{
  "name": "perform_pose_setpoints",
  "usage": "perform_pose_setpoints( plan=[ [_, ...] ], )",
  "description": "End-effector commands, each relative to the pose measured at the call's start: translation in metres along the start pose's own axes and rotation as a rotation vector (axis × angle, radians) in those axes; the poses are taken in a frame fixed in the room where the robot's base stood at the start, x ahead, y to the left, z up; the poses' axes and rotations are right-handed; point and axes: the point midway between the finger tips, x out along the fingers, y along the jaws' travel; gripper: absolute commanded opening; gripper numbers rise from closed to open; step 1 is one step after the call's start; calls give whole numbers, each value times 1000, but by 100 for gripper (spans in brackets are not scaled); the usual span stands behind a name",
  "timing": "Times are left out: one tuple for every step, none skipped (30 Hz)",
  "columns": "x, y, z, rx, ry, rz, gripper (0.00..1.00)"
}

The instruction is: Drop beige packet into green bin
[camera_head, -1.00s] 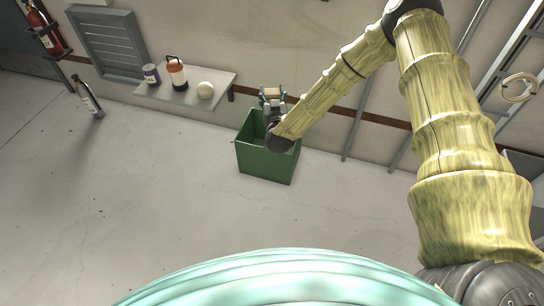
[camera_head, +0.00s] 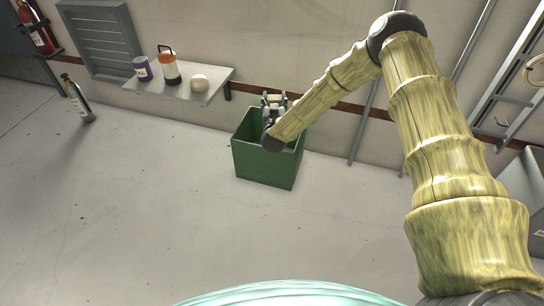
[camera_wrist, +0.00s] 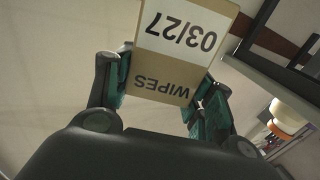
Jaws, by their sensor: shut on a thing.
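The beige packet (camera_wrist: 172,75), a box with a white label reading "03/27" and "WIPES", is held between the two fingers of my gripper (camera_wrist: 165,85) in the wrist view. In the head view the packet (camera_head: 274,98) shows as a small beige patch at the end of my gripper (camera_head: 273,104). The green bin (camera_head: 264,164) stands open on the floor by the wall. In the head view my gripper and the packet appear over the bin's opening, near its back edge. Their exact height above the rim cannot be told. The bin's inside is partly hidden by my arm.
A bottle (camera_head: 78,100) stands on the floor farther left, near a red extinguisher (camera_head: 36,36). The front floor is clear.

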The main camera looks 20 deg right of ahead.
Motion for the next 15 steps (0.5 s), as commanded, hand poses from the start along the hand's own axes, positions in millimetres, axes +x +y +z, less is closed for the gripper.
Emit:
perform_pose_setpoints(
  plan=[
    [1, 0, 2, 0, 1, 1, 29],
    [1, 0, 2, 0, 0, 1, 29],
    [2, 0, 3, 0, 0, 1, 29],
    [2, 0, 4, 0, 0, 2, 29],
    [2, 0, 5, 0, 0, 2, 29],
    [1, 0, 7, 1, 0, 2, 29],
    [1, 0, 9, 1, 0, 2, 29],
    [1, 0, 11, 1, 0, 2, 29],
    [1, 0, 14, 1, 0, 2, 29],
    [1, 0, 16, 1, 0, 2, 29],
    [1, 0, 19, 1, 0, 2, 29],
    [1, 0, 22, 1, 0, 2, 29],
    [1, 0, 26, 1, 0, 2, 29],
    [1, 0, 28, 1, 0, 2, 29],
    [1, 0, 33, 0, -1, 2, 29]
  ],
)
